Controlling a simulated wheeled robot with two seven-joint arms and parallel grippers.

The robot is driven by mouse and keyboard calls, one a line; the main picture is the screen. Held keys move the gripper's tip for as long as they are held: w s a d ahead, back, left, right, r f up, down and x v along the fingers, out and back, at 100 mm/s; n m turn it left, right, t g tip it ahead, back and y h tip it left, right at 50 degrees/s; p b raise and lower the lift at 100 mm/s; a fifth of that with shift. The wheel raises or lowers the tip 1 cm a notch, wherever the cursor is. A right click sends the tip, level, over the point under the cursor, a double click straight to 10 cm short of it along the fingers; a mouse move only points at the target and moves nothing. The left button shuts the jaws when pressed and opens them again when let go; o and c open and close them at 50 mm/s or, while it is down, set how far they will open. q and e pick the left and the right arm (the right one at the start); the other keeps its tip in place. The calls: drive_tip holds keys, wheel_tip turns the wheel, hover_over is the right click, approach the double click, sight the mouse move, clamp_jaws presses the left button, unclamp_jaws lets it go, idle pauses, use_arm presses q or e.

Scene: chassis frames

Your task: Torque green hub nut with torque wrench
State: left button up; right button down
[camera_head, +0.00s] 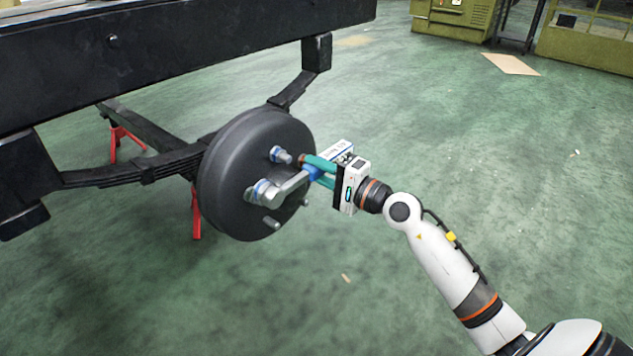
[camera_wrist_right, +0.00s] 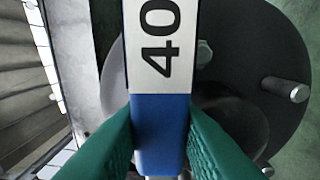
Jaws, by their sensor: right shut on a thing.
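My right gripper (camera_head: 314,170), with green finger pads, is shut on the torque wrench. The wrench has a silver head (camera_head: 291,187) and a blue handle with a white label (camera_head: 338,151). Its head end reaches the lower left stud area on the dark hub drum (camera_head: 230,165), where a bluish-silver socket or nut (camera_head: 262,192) shows. I cannot tell how far it is seated. In the right wrist view, the blue and white handle (camera_wrist_right: 160,122) marked "40" lies between both green fingers (camera_wrist_right: 162,140). My left gripper is out of view.
The black chassis beam (camera_head: 180,50) runs above, with a leaf spring (camera_head: 140,168) and red stands (camera_head: 196,215).

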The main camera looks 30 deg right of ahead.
drive_tip(key=shift+s+a+f, duration=0.1)
drive_tip(key=shift+s+f, duration=0.1)
drive_tip(key=shift+f, duration=0.3)
drive_tip(key=shift+s+f, duration=0.15)
drive_tip(key=shift+s, duration=0.1)
drive_tip(key=b+v, duration=0.1)
drive_tip(key=v, duration=0.2)
drive_tip(key=shift+s+b, duration=0.2)
drive_tip(key=shift+b, duration=0.1)
drive_tip(key=shift+s+d+r, duration=0.3)
drive_tip(key=shift+s+d, duration=0.1)
drive_tip(key=shift+s, duration=0.2)
